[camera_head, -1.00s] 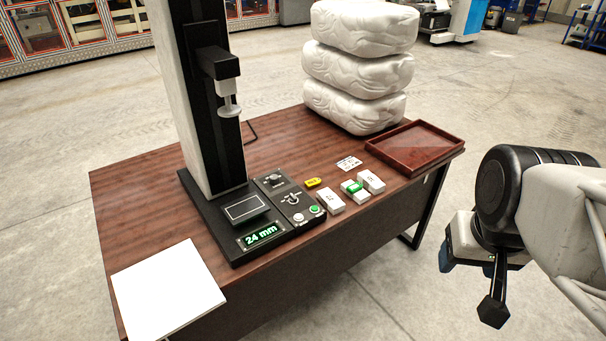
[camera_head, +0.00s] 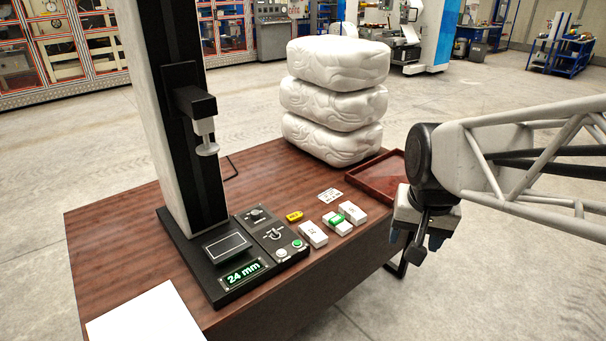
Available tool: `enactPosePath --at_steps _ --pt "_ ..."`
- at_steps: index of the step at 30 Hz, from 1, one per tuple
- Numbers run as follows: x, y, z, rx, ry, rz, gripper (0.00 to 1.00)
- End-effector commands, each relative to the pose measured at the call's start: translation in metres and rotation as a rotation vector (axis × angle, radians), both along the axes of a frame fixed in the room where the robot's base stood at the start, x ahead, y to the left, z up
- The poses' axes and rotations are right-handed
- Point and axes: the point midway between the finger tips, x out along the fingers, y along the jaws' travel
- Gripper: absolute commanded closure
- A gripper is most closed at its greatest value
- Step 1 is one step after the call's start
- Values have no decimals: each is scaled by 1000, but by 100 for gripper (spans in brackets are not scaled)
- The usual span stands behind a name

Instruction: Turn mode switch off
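A black control panel (camera_head: 283,257) lies on the table beside the base of a tall column. A dark rotary knob (camera_head: 257,214) sits at its far end and looks like the mode switch; its setting is too small to read. A curved symbol or lever (camera_head: 272,234), a white button (camera_head: 281,253) and a green button (camera_head: 297,243) lie nearer. A lit green display (camera_head: 244,273) reads "24 mm". My gripper (camera_head: 418,243) points down to the right of the panel, well apart from it. Its dark blue fingertips look spread, with nothing seen between them; a black part hides the middle.
The column (camera_head: 180,130) carries a white plunger (camera_head: 206,140). A reddish tray (camera_head: 377,175) and stacked white bales (camera_head: 335,105) stand behind. A white sheet (camera_head: 145,318) lies front left.

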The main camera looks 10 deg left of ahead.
Motion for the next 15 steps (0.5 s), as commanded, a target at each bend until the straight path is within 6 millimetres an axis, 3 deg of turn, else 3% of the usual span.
enactPosePath --at_steps 15 --pt "102 55 -19 33 50 -139 38"
